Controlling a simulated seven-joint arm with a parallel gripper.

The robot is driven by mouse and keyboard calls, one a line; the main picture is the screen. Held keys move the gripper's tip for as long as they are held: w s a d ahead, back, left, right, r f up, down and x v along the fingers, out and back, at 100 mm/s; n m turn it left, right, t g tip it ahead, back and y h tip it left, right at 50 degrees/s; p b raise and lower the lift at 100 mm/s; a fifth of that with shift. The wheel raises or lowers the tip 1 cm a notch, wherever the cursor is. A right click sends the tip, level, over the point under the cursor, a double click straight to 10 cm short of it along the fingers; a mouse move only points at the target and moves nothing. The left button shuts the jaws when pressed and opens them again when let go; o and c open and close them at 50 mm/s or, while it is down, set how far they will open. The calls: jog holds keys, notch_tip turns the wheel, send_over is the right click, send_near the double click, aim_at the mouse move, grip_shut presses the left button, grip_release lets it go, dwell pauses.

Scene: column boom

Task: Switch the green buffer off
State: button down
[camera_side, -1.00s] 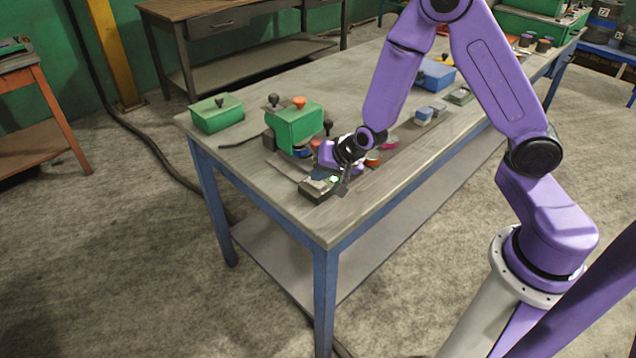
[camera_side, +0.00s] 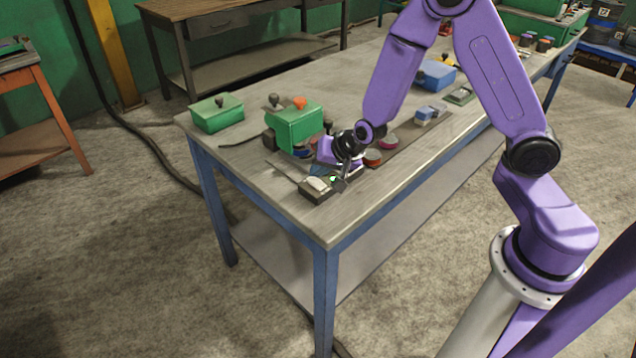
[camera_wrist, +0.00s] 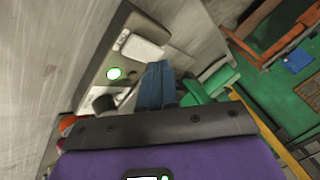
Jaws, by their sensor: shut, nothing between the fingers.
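The green buffer (camera_side: 297,128) stands on the bench, a green housing with an orange knob on top. In the wrist view the rocker (camera_wrist: 140,46), the lit lamp (camera_wrist: 114,73) and a dark knob (camera_wrist: 103,104) show on the box. My gripper (camera_wrist: 158,84) is shut and empty, its blue fingers beside the box in that picture. Whether they touch it I cannot tell.
A green box (camera_side: 217,113) with a dark knob stands left of the buffer. Red (camera_side: 373,158) and pink (camera_side: 389,142) round buttons, small blue-topped blocks (camera_side: 425,114) and a blue box (camera_side: 436,74) lie to the right. The bench's near left corner is clear.

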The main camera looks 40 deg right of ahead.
aim_at(318, 181)
jog(key=shift+w+r, duration=0.2)
jog(key=shift+r, duration=1.05)
jog(key=shift+w+r, duration=0.15)
jog(key=shift+r, duration=1.05)
jog(key=s+a+r+n+g+y, duration=0.25)
jog(key=s+a+n, duration=0.2)
jog(key=s, duration=0.35)
jog(key=s+a+r+n+g+y, duration=0.1)
jog(key=s+a+r+n+g, duration=0.25)
jog(key=s+n, duration=0.4)
jog(key=s+d+r+n+h, duration=0.1)
jog(key=s+d+n, duration=0.3)
jog(key=s, duration=0.4)
jog(key=s+d+r+n+g+h, duration=0.1)
jog(key=s+d+r+n+h, duration=0.1)
jog(key=s, duration=0.6)
jog(key=d+n+h, duration=0.1)
jog(key=d+n, duration=0.1)
jog(key=shift+n, duration=0.3)
